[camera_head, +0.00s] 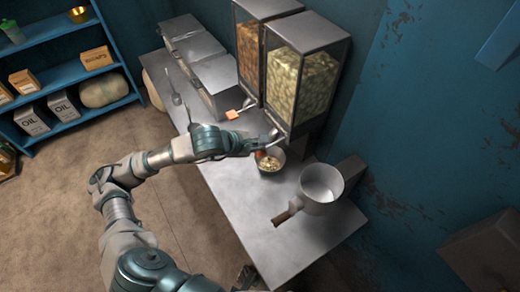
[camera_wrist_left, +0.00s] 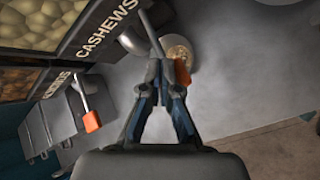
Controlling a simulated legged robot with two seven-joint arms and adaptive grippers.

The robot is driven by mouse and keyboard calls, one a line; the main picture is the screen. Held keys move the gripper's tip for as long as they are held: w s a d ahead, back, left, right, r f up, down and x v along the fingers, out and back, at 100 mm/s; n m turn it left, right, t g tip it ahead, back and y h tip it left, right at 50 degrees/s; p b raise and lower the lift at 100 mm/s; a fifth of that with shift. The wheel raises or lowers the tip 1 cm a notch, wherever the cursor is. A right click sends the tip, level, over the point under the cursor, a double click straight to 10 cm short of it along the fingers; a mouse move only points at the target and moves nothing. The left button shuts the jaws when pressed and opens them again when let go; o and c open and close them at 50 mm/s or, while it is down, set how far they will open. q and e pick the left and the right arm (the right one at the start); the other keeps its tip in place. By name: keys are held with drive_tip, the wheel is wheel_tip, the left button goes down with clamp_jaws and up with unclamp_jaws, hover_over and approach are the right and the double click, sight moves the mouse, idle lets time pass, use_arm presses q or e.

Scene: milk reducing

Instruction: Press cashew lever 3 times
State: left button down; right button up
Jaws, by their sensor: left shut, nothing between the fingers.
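The cashew dispenser (camera_head: 300,75) holds pale nuts behind clear panels; its CASHEWS label (camera_wrist_left: 107,28) shows in the left wrist view. The cashew lever's orange tip (camera_wrist_left: 182,72) is right beside my left fingertips, seeming to touch them; I cannot tell whether it is pushed down. My left gripper (camera_head: 262,144) is shut and empty, in front of the dispenser outlet; it also shows in the left wrist view (camera_wrist_left: 161,68). A bowl (camera_head: 270,160) with some nuts in it stands below the outlet, partly hidden by the gripper; it also shows in the left wrist view (camera_wrist_left: 180,50).
A second dispenser with browner nuts (camera_head: 248,50) stands behind, with its own orange lever (camera_head: 232,115). A pot (camera_head: 322,187) stands at the front right. The counter's front (camera_head: 270,245) is clear. A dark shape at the bottom edge may be my right gripper (camera_head: 249,279).

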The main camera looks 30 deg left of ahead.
use_arm(q)
drive_tip(key=shift+f+b, duration=1.3)
idle(1.9)
drive_tip(key=shift+r, duration=0.1)
drive_tip(key=shift+r+p, duration=0.85)
drive_tip(key=shift+r, duration=0.8)
drive_tip(key=shift+r+p, duration=1.6)
drive_tip(key=shift+r, duration=0.95)
drive_tip(key=shift+f, duration=0.1)
